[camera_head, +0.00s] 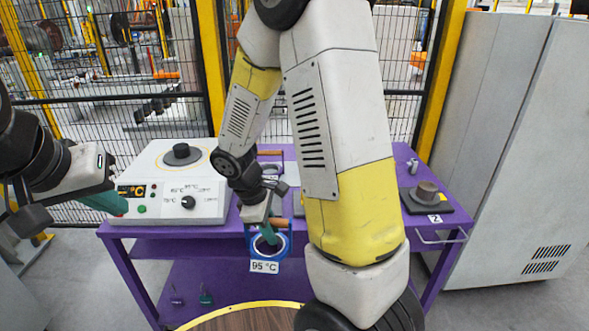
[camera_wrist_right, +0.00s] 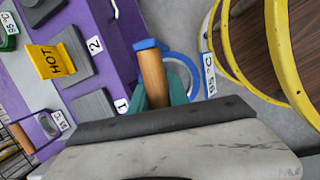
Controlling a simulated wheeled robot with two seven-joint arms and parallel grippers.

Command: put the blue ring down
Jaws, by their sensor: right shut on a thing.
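The blue ring (camera_head: 285,245) has a wooden handle and a white "95 °C" tag. It appears at the front edge of the purple table (camera_head: 180,234) in the head view. My right gripper (camera_head: 268,234) is shut on its handle. In the right wrist view the blue ring (camera_wrist_right: 192,68) and its wooden handle (camera_wrist_right: 152,76) show beside the teal fingers of my right gripper (camera_wrist_right: 158,97), off the table's edge.
The white heater box (camera_head: 170,190) with a dial stands on the table's left. A yellow "HOT" sign (camera_wrist_right: 52,61) and plates numbered 1 and 2 show in the wrist view. A round wooden top with a yellow rim (camera_head: 245,307) is nearest. A grey cabinet (camera_head: 500,140) stands right.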

